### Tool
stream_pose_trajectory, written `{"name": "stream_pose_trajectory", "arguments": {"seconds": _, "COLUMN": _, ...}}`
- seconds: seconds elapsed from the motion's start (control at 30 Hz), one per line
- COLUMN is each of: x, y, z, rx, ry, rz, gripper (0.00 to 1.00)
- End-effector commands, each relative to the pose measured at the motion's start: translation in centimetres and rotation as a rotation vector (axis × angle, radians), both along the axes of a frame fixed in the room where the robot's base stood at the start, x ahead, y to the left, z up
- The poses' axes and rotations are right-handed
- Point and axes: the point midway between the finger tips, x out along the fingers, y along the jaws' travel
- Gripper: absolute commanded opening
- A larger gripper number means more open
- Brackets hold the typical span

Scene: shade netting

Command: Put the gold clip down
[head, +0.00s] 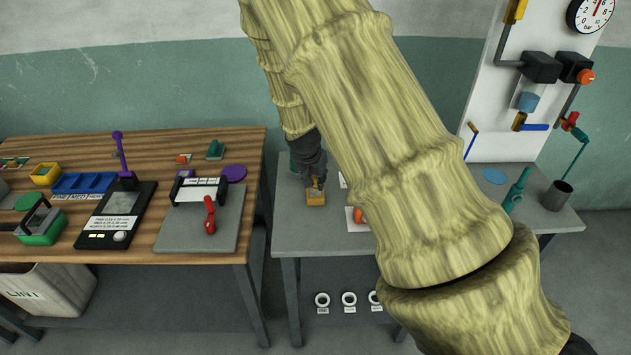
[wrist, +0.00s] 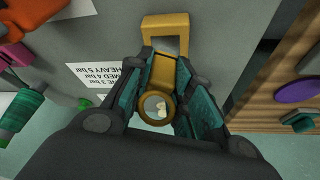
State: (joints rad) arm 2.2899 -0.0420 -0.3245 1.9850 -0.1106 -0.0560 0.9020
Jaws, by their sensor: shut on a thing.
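The gold clip (wrist: 162,72) is between the two teal fingers of my gripper (wrist: 160,95) in the wrist view. Its square frame end points away from me, and its round ring end lies near the palm. In the head view my gripper (head: 315,182) points down over the left part of the grey table (head: 293,236), with the clip (head: 316,198) at its tips. I cannot tell whether the clip touches the tabletop. My own arm hides much of the table's middle.
A wooden bench (head: 160,255) with tools stands to the left across a narrow gap. A white label (wrist: 92,78) and a green-handled item (wrist: 22,108) are near my gripper. A white panel (head: 490,105) with pipes and a gauge (head: 590,12) rises at the right.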

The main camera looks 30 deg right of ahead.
Motion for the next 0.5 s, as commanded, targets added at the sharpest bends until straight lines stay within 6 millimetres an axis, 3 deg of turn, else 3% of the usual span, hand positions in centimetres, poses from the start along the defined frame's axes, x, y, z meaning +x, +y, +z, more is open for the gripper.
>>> {"name": "stream_pose_trajectory", "arguments": {"seconds": 0.2, "x": 0.0, "y": 0.0, "z": -1.6, "rx": 0.0, "ry": 0.001, "rz": 0.002, "gripper": 0.06}}
{"name": "stream_pose_trajectory", "arguments": {"seconds": 0.5, "x": 0.0, "y": 0.0, "z": -1.9, "rx": 0.0, "ry": -0.001, "rz": 0.0, "gripper": 0.06}}
